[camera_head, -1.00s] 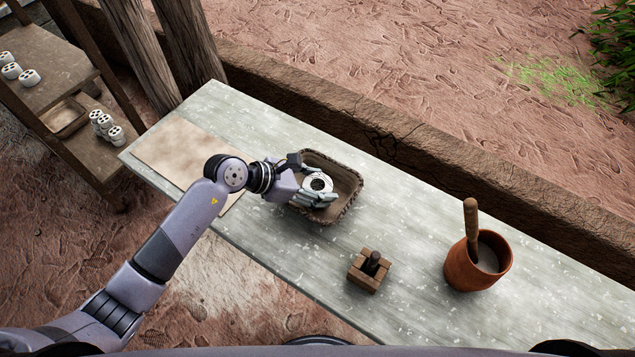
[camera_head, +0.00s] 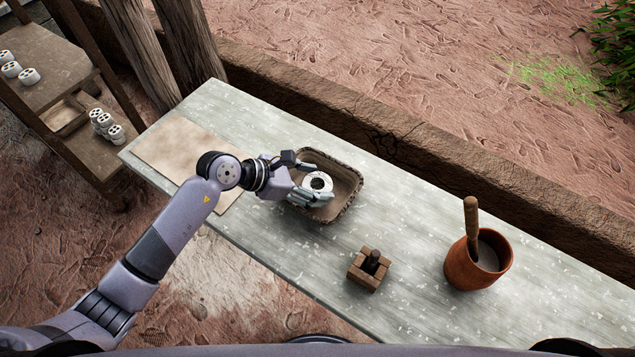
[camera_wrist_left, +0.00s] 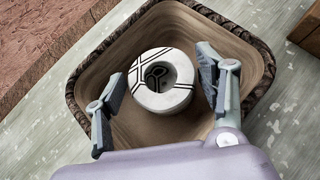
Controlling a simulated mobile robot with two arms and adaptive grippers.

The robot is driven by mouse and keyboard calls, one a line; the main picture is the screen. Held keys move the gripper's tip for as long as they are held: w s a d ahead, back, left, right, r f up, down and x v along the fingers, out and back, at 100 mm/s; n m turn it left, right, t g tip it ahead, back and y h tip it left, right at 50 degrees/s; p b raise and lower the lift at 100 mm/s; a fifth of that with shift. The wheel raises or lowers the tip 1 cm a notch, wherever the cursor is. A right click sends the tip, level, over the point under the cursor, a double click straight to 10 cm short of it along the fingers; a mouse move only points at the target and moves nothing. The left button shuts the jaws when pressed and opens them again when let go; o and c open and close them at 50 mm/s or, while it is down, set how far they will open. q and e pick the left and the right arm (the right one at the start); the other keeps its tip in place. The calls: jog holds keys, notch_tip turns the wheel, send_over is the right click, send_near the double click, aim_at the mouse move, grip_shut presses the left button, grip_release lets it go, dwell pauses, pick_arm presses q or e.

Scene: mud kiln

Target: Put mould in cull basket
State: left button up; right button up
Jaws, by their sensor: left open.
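The mould is a short white cylinder (camera_head: 318,181) with a hole in its top and dark lines on its face. It also shows in the left wrist view (camera_wrist_left: 160,85), within the walls of the cull basket. The basket (camera_head: 349,206) is square with a woven dark rim and a pale inside; in the wrist view its rim (camera_wrist_left: 82,75) surrounds the mould. My left gripper (camera_head: 319,178) reaches in from the left over the basket. Its fingers (camera_wrist_left: 161,92) are open, one on each side of the mould, with visible gaps. My right gripper is not in view.
A wooden block with a dark peg (camera_head: 370,269) and a clay pot with a wooden handle (camera_head: 478,262) stand to the right on the table (camera_head: 420,220). A tan board (camera_head: 180,150) lies at left. Shelves (camera_head: 50,75) with several white cylinders stand beyond the table's left end.

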pick_arm(q)
jog(key=b+v, duration=0.2)
jog(key=v, duration=0.7)
jog(key=shift+s+a+r, duration=0.15)
jog(key=shift+s+a, duration=0.05)
jog(key=shift+a, duration=0.15)
jog(key=shift+s+a+r, duration=0.15)
jog(key=shift+a+r, duration=0.1)
jog(key=shift+r, duration=0.1)
